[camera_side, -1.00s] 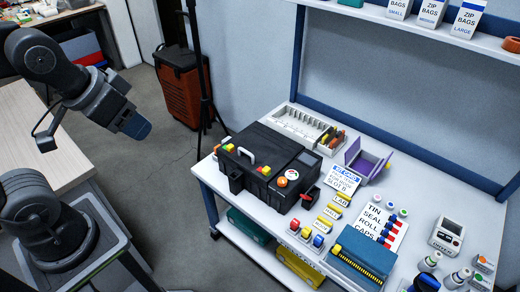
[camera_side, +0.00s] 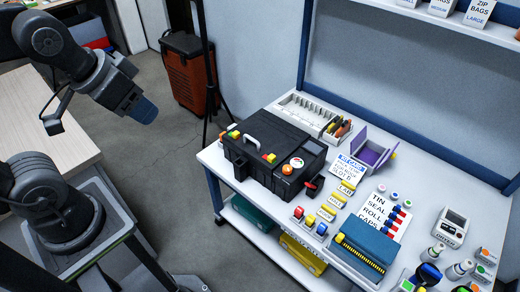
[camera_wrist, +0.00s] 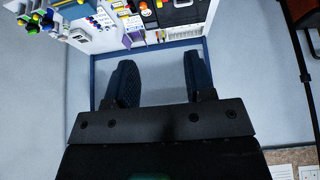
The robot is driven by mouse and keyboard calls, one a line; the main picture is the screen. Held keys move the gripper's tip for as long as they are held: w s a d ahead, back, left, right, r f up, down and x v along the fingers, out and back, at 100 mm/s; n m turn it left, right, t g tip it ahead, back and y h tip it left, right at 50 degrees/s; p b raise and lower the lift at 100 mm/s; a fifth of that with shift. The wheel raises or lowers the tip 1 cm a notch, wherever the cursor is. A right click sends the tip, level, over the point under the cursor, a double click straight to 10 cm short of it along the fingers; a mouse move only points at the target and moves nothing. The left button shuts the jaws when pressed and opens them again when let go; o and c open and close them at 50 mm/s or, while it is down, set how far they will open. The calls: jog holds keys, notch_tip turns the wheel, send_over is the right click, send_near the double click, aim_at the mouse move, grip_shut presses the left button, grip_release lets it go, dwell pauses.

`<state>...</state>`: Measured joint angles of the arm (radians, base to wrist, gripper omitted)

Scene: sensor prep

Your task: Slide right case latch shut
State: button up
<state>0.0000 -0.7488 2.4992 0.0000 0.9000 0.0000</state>
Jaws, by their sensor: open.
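The black case (camera_side: 262,172) sits closed on the white workbench, with a pale carry handle (camera_side: 264,145) on its upper side. Small yellow-and-red pieces, which look like latches, sit near the handle: one at the left (camera_side: 233,134) and one at the right (camera_side: 269,157). They are too small to tell whether they are slid open or shut. My gripper (camera_side: 143,108) hangs in the air at the left, well apart from the case. In the wrist view my gripper (camera_wrist: 160,80) has its two dark fingers spread with nothing between them. The case (camera_wrist: 180,14) shows partly at that view's top edge.
A white compartment tray (camera_side: 305,112) stands behind the case, and a purple holder (camera_side: 372,152) to its right. Labels, small coloured parts and a blue box (camera_side: 362,246) crowd the bench's front right. A dark stand pole (camera_side: 203,65) rises between my gripper and the bench.

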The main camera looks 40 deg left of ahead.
jog(key=w+g, duration=0.2)
jog(key=w, duration=0.8)
jog(key=g, duration=0.4)
send_over(269, 158)
notch_tip(269, 158, down, 25)
notch_tip(269, 158, down, 14)
jog(key=shift+d+r, duration=0.1)
jog(key=shift+r, duration=0.05)
grip_shut()
